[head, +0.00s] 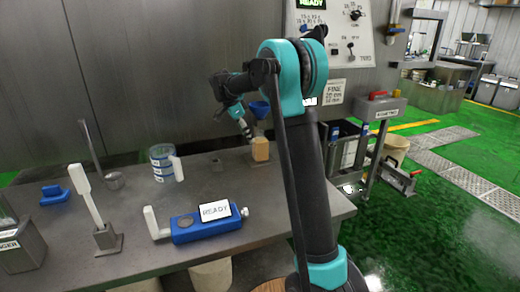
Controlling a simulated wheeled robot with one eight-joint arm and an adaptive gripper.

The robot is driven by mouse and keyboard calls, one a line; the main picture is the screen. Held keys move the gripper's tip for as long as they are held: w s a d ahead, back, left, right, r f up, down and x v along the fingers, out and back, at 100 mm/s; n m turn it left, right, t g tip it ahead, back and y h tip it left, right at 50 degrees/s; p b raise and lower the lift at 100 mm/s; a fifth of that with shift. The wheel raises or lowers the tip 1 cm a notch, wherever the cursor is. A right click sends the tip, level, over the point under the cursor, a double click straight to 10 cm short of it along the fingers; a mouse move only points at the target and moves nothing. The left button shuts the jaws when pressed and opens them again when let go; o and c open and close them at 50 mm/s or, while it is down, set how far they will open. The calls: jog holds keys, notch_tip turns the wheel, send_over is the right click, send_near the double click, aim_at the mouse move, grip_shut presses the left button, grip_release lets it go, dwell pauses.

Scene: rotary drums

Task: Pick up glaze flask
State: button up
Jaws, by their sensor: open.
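My gripper (247,133) is in the head view, over the back right part of the steel table. It is small and seen side-on, open, with its tips close to a tan block-like object (260,150). I cannot tell whether they touch it. A blue funnel-shaped piece (260,108) shows just above and behind the gripper. No object is clearly recognisable as the glaze flask. A round jar with blue and white bands (161,158) stands left of the gripper, well apart from it. My arm hides part of the table's right side.
The steel table (130,262) holds a blue scale (200,228) reading READY, a white paddle in a metal stand (90,205), a ladle (113,179) and a blue block (54,194). A wall panel (345,60) rises behind. A cart (380,108) stands right of the table.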

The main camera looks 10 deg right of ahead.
aim_at(253, 147)
jog(key=shift+x, duration=4)
jog(key=shift+s, duration=0.15)
jog(key=shift+c, duration=0.3)
jog(key=c, duration=0.8)
jog(key=shift+r, duration=0.1)
